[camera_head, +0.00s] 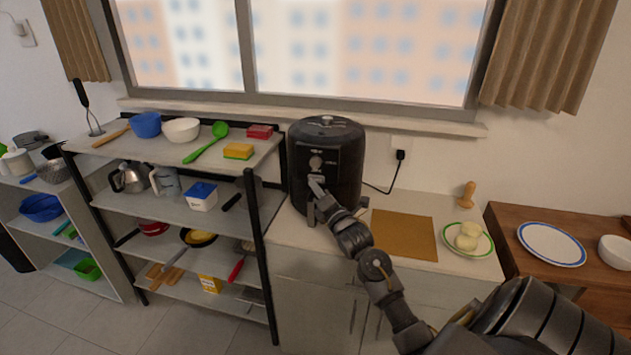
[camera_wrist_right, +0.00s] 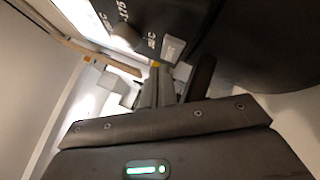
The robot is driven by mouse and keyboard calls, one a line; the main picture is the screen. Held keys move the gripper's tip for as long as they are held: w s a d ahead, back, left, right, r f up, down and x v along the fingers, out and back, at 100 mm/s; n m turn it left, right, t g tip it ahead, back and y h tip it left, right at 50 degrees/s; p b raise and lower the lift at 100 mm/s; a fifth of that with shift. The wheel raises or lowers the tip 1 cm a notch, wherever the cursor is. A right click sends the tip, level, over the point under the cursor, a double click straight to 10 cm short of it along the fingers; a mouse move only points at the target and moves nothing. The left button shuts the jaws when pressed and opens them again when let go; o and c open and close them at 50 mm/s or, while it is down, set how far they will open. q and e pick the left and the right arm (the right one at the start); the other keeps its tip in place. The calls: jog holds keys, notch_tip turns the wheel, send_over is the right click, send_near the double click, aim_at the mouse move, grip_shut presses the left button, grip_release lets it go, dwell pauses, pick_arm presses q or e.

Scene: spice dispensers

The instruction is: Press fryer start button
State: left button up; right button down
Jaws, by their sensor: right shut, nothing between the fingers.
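The black fryer (camera_head: 345,140) stands on the white counter below the window. A round knob (camera_head: 315,162) sits on its front panel. In the right wrist view the fryer's dark front (camera_wrist_right: 225,45) fills the upper right, with the knob (camera_wrist_right: 125,36) and a pale rectangular button (camera_wrist_right: 173,48). My right gripper (camera_head: 315,184) is at the fryer's front, just below the knob. In the wrist view its shut fingers (camera_wrist_right: 156,72) are empty, and their tips are close to the pale button. I cannot tell whether they touch it. My left gripper is out of view.
A shelf rack (camera_head: 250,215) with bowls, sponges and jugs stands left of the fryer. To the right are a brown board (camera_head: 403,234), a plate (camera_head: 482,250) with pale food, and a power cord (camera_head: 383,188). My right arm crosses the counter.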

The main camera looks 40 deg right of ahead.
dwell(0.7)
jog(key=shift+w+d, duration=0.3)
jog(key=shift+d, duration=0.05)
jog(key=shift+w+d, duration=0.2)
jog(key=shift+d, duration=0.1)
dwell(0.7)
jog(key=shift+a, duration=0.1)
jog(key=shift+s+a, duration=0.5)
jog(key=shift+a, duration=0.05)
jog(key=shift+a, duration=0.1)
jog(key=shift+s+a+p, duration=0.5)
jog(key=shift+s+a, duration=0.2)
jog(key=shift+a, duration=0.3)
jog(key=shift+s+a+p, duration=0.5)
jog(key=shift+s+a, duration=0.2)
jog(key=shift+a, duration=0.25)
